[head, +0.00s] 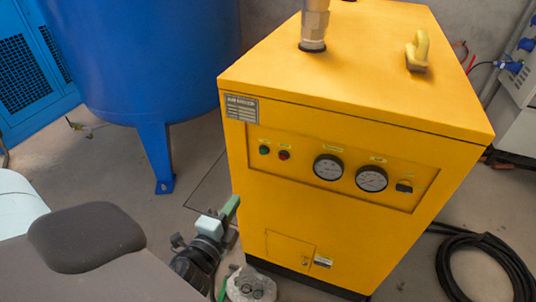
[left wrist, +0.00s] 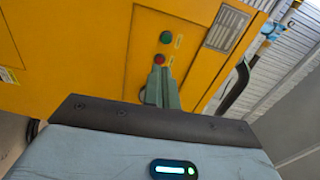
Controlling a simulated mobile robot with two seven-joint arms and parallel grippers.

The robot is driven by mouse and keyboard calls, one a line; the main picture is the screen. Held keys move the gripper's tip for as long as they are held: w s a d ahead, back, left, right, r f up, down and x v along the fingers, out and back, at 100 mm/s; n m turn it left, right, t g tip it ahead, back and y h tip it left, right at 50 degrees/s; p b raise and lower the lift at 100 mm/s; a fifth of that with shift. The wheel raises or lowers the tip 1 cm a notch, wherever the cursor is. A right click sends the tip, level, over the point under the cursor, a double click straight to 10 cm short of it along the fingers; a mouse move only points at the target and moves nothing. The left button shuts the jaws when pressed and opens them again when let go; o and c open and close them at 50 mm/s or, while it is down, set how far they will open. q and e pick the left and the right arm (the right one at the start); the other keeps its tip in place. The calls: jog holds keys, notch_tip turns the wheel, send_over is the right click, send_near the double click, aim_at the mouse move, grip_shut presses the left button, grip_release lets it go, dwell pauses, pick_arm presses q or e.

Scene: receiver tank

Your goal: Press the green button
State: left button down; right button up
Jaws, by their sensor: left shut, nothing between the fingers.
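The green button (head: 264,150) is on the left of the recessed front panel of the yellow air dryer (head: 330,220). A red button (head: 284,155) is just right of it. My left gripper (head: 231,207) is shut and empty, its green fingers in front of the dryer's left side, lower in the picture than the buttons. In the left wrist view the shut fingers (left wrist: 158,72) point towards the panel. Their tips appear just below the red button (left wrist: 159,60), with the green button (left wrist: 166,37) above that. I cannot tell whether they touch. My right gripper is not in view.
Two round gauges (head: 328,167) and a small black switch (head: 404,186) share the panel. A blue tank (head: 150,60) on legs stands behind left. A black coiled hose (head: 485,265) lies on the floor at right. A grey roundish object (head: 250,284) shows at the bottom.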

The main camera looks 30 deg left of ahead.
aim_at(262, 153)
pick_arm(q)
jog(key=shift+w+a+r+m, duration=0.2)
jog(key=shift+w+r+m, duration=0.1)
jog(key=shift+w+r, duration=0.3)
jog(key=shift+w+f, duration=0.1)
jog(key=p+x, duration=0.1)
jog(key=x, duration=1.2)
jog(key=shift+w+p, duration=0.1)
jog(key=shift+p, duration=0.2)
jog(key=shift+w+a, duration=0.1)
jog(key=shift+w, duration=0.3)
